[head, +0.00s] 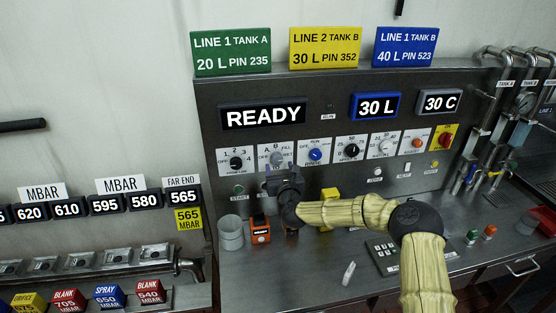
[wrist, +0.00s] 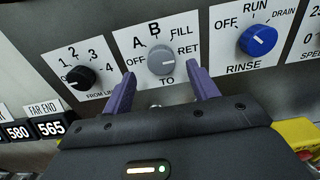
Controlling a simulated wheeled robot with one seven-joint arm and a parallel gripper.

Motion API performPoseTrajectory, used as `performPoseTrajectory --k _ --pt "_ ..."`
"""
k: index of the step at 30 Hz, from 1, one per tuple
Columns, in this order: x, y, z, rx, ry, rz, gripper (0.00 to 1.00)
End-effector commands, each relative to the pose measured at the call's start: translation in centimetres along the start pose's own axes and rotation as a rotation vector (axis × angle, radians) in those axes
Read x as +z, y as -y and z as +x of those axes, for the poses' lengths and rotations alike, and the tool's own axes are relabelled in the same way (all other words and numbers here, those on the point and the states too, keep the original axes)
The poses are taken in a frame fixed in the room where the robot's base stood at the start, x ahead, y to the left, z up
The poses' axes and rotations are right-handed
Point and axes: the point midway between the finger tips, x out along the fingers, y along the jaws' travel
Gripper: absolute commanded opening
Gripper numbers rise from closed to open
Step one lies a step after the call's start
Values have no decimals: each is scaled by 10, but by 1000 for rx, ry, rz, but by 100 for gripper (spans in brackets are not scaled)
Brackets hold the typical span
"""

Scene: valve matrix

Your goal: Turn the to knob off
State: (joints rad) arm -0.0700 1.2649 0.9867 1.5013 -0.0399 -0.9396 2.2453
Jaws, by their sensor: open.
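The TO knob (wrist: 161,60) is a round grey knob on a white plate marked OFF, A, B, FILL and RET. OFF is at the left of its dial. I cannot clearly tell which mark it points to. In the head view the TO knob's plate (head: 264,154) is on the panel, partly behind my gripper (head: 284,178). In the wrist view my gripper (wrist: 162,75) is open, with one purple finger to the knob's lower left and the other to its lower right. The knob lies between and just beyond the fingertips; I see no clear contact.
The black FROM LINE knob (wrist: 80,77) is left of the TO knob, and the blue RINSE knob (wrist: 258,40) is right. A grey cup (head: 231,233) and an orange device (head: 260,229) stand on the counter below. The display (head: 263,116) reads READY.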

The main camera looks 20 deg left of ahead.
Motion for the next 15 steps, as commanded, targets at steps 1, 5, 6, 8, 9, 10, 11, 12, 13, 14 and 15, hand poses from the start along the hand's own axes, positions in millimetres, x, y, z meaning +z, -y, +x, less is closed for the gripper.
performPoseTrajectory --k 1,5,6,8,9,10,11,12,13,14,15 --pt "2 0 6 0 0 -1 59" --pt "2 0 20 -1 0 1 59" --pt "2 0 24 -1 1 1 59" --pt "2 0 29 -1 1 0 59" --pt "1 0 32 -1 0 0 59" --pt "1 0 34 -1 0 -1 59" --pt "1 0 35 0 0 -1 59" --pt "0 0 37 0 -1 -1 59" --pt "0 0 38 0 -1 -1 59" --pt "0 0 38 0 0 -1 59" --pt "0 0 39 0 0 -1 59"
